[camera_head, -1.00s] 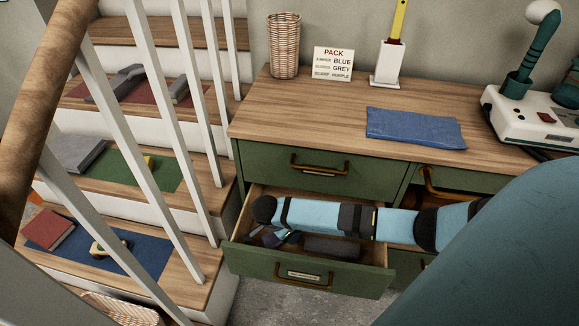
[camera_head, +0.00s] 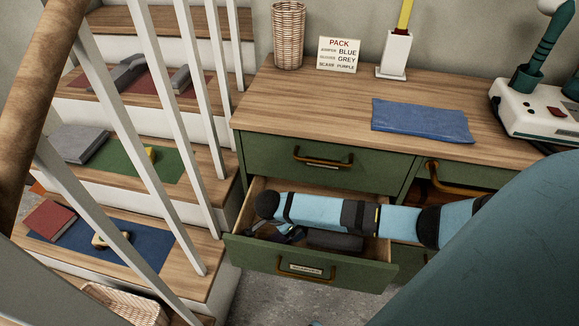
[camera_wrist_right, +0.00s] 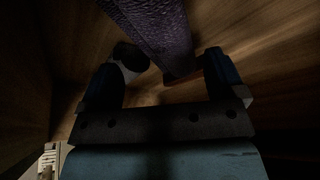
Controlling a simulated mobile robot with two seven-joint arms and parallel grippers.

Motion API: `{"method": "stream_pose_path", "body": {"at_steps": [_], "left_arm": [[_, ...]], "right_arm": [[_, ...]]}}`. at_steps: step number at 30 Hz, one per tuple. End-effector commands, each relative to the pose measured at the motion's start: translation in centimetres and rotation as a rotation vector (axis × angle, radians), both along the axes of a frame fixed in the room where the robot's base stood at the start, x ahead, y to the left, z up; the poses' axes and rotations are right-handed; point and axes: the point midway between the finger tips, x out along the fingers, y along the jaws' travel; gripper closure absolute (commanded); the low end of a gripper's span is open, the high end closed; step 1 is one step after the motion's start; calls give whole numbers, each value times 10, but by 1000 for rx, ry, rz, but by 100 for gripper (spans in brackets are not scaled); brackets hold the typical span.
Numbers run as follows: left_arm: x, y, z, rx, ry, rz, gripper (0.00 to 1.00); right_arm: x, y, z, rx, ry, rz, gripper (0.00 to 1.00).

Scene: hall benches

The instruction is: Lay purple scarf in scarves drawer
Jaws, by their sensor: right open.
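The purple scarf (camera_wrist_right: 155,25), with a knitted texture, lies on the wooden drawer floor at the top of the right wrist view. A dark folded thing (camera_head: 335,241) in the open drawer (camera_head: 312,281) is probably this scarf, though its colour is hard to tell in shadow. My right gripper (camera_head: 284,234) is low inside the drawer, left of that thing and partly hidden by its wrist. In the right wrist view the gripper (camera_wrist_right: 163,63) has its fingers apart, with the scarf beyond the tips and not clasped. The drawer's label is too small to read. My left gripper is not in view.
A blue folded cloth (camera_head: 422,120) lies on the cabinet top (camera_head: 270,115). White balusters (camera_head: 155,140) and stairs with mats and books are at left. Closed drawer above (camera_head: 325,168).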

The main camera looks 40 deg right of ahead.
Motion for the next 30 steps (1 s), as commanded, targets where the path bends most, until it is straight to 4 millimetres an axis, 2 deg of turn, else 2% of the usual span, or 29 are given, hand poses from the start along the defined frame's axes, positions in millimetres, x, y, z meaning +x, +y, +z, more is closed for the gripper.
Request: {"method": "stream_pose_path", "body": {"at_steps": [5, 9, 15, 21, 30], "left_arm": [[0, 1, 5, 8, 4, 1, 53], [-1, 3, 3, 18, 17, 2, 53], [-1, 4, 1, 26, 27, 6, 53], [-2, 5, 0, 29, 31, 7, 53], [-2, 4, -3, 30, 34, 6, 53]], "right_arm": [[3, 11, 32, 0, -4, 3, 12], [4, 23, 61, 1, -4, 3, 12], [4, 38, 94, 1, -2, 3, 12], [4, 44, 109, 0, -1, 1, 12], [4, 45, 110, 0, 0, 1, 12]]}}
